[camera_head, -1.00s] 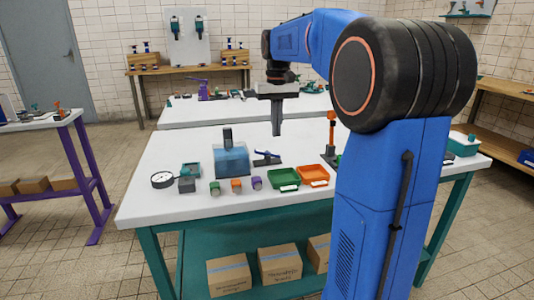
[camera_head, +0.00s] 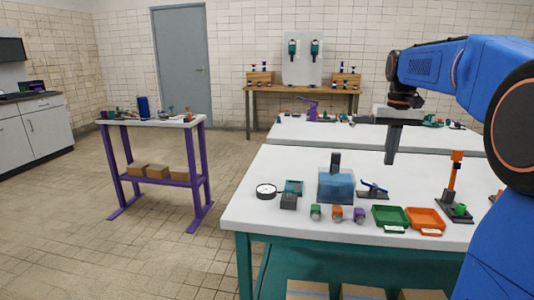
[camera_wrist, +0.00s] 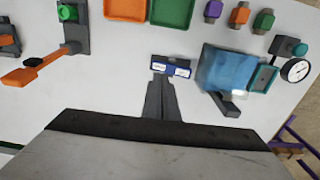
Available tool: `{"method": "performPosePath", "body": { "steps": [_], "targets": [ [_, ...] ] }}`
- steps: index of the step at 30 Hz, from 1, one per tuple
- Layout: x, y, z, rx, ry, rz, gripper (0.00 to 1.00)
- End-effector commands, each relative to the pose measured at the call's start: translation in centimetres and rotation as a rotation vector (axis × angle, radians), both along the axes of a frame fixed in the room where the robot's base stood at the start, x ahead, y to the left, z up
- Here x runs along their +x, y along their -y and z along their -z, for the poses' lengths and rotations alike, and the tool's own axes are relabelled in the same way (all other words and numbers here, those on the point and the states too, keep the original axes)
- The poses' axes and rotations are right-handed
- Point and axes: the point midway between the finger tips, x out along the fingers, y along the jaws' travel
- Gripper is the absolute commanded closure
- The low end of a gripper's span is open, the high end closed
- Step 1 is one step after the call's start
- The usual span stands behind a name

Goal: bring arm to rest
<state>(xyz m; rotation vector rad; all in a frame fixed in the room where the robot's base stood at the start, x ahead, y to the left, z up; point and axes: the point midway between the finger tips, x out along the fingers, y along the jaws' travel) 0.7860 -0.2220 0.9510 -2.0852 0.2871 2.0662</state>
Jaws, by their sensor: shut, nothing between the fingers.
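My gripper (camera_head: 391,160) hangs from my blue arm at the right of the head view. It points straight down above the white table (camera_head: 275,215), and its dark fingers are shut together with nothing between them. In the wrist view my gripper (camera_wrist: 160,85) also shows shut. Its tips appear just in front of a small blue-and-white part (camera_wrist: 171,67), but the height of the gap is hard to tell. In the head view the fingers stand clear of the tabletop.
Below the gripper lie a blue-handled clamp-like part (camera_head: 374,190), a translucent blue box (camera_head: 336,186), a green tray (camera_head: 390,219) and an orange tray (camera_head: 425,221). An orange-topped post (camera_head: 455,175) stands to the right. A purple-legged table (camera_head: 150,122) is at the left, with open floor between.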

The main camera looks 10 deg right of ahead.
Motion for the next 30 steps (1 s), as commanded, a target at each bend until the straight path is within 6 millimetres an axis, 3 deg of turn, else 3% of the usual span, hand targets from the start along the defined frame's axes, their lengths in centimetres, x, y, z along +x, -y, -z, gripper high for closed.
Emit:
{"method": "performPosePath", "body": {
  "steps": [7,14,23,30],
  "targets": [
    [-5.2,-4.1,1.0,-0.018,0.067,-0.049,1.00],
    [-10.8,-7.7,3.3,-0.034,0.140,-0.100,1.00],
    [-18.3,-11.4,7.9,-0.047,0.237,-0.166,1.00],
    [-24.0,-13.6,12.7,-0.054,0.315,-0.218,1.00]
  ]
}}
